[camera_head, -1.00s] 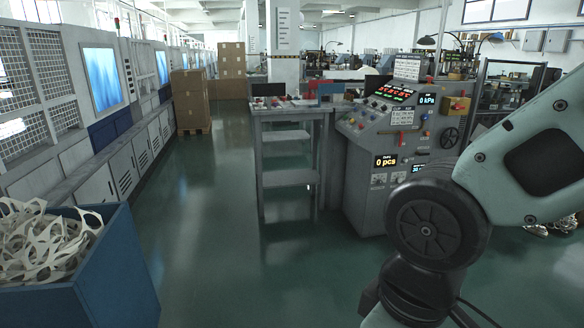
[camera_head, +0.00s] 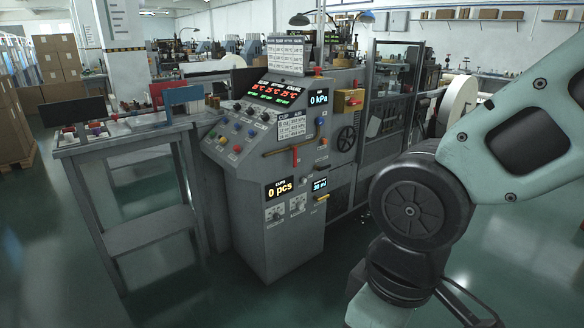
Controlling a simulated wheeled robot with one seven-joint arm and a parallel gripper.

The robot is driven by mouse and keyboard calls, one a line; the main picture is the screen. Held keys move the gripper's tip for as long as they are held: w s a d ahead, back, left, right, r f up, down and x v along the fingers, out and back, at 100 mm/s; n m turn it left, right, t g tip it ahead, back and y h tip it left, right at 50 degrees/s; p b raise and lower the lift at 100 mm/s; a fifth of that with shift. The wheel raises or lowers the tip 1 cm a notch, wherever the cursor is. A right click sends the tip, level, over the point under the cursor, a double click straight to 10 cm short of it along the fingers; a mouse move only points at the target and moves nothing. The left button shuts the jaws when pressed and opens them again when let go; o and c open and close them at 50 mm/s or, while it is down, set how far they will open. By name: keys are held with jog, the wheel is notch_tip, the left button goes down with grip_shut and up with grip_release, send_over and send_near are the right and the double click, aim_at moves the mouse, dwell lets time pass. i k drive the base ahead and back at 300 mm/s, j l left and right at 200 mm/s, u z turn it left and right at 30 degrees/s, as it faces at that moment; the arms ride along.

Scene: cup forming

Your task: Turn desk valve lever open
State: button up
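The grey control desk (camera_head: 235,165) stands in the middle of the view. On its front a brass-coloured pipe (camera_head: 277,152) carries a red lever (camera_head: 295,157) that hangs down. A small yellow handle (camera_head: 322,197) sits lower right on the desk. I cannot tell for certain which of these is the valve lever. A pressure display (camera_head: 318,98) reads 0 kPa, and a lower display (camera_head: 279,188) reads 0 pcs. My arm's links fill the right side, in front of the desk's right. My gripper is outside the view.
A grey side table (camera_head: 125,134) with a lower shelf adjoins the desk's left. A black handwheel (camera_head: 346,138) and a yellow box (camera_head: 349,100) are on the machine's right part. Stacked cartons (camera_head: 60,62) stand far left. The green floor before the desk is clear.

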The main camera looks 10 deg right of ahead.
aim_at(293, 148)
jog(key=i+l+z, duration=0.1)
jog(key=i+z, duration=0.3)
jog(key=i, duration=0.35)
jog(key=i+l+u, duration=0.1)
jog(key=i, duration=0.3)
jog(key=i+l+u, duration=0.15)
jog(key=i, duration=0.3)
jog(key=i+l+u, duration=0.25)
jog(key=i+u, duration=0.3)
jog(key=k+l, duration=0.05)
jog(key=k, duration=0.05)
